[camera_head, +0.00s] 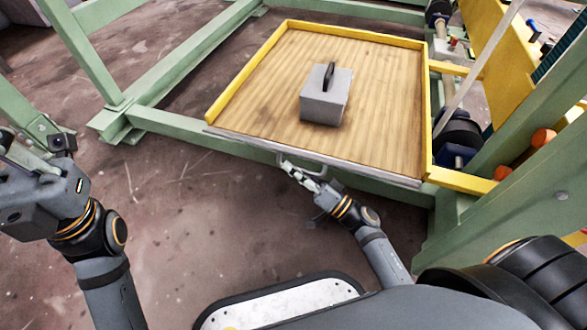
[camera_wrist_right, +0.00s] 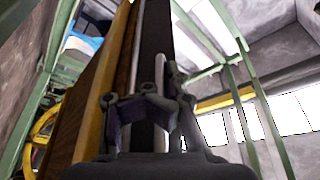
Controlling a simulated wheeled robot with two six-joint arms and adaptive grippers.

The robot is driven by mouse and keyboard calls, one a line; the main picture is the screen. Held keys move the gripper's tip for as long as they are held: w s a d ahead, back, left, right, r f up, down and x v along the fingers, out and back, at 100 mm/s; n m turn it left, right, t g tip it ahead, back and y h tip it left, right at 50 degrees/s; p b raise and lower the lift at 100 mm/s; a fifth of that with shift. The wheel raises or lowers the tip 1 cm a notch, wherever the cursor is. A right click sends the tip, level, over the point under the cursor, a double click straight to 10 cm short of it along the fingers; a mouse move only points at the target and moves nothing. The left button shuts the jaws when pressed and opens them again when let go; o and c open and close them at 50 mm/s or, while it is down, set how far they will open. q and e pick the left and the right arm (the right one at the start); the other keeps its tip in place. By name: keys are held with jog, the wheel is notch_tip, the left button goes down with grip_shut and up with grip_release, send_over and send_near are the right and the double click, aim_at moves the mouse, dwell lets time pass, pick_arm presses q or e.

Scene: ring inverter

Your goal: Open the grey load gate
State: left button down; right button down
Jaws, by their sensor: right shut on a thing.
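The grey load gate (camera_head: 370,173) runs along the near edge of the wooden platform and shows from above as a narrow grey strip. A small light handle (camera_head: 316,157) sticks out from the middle of its near side. My right gripper (camera_head: 289,166) is at this handle and shut on it. The right wrist view shows its fingers (camera_wrist_right: 147,115) close up beside a dark upright panel; the grip itself is partly hidden there. My left gripper (camera_head: 8,140) is at the far left, away from the gate and partly cut off, so its jaws are unclear.
A grey block (camera_head: 325,103) with a dark handle stands on the wooden platform (camera_head: 260,95), which has yellow rims (camera_head: 350,37). Green frame beams (camera_head: 170,75) surround it. A yellow bar and machinery (camera_head: 460,130) stand at right.

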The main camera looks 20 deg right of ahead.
jog(key=shift+w+d, duration=0.15)
jog(key=c, duration=1.4)
grip_release()
jog(key=shift+s+d+f, duration=0.1)
jog(key=shift+s+d, duration=0.05)
jog(key=shift+s, duration=0.05)
jog(key=p+v, duration=0.3)
jog(key=v, duration=0.8)
jog(key=shift+s, duration=0.35)
jog(key=shift+c, duration=0.3)
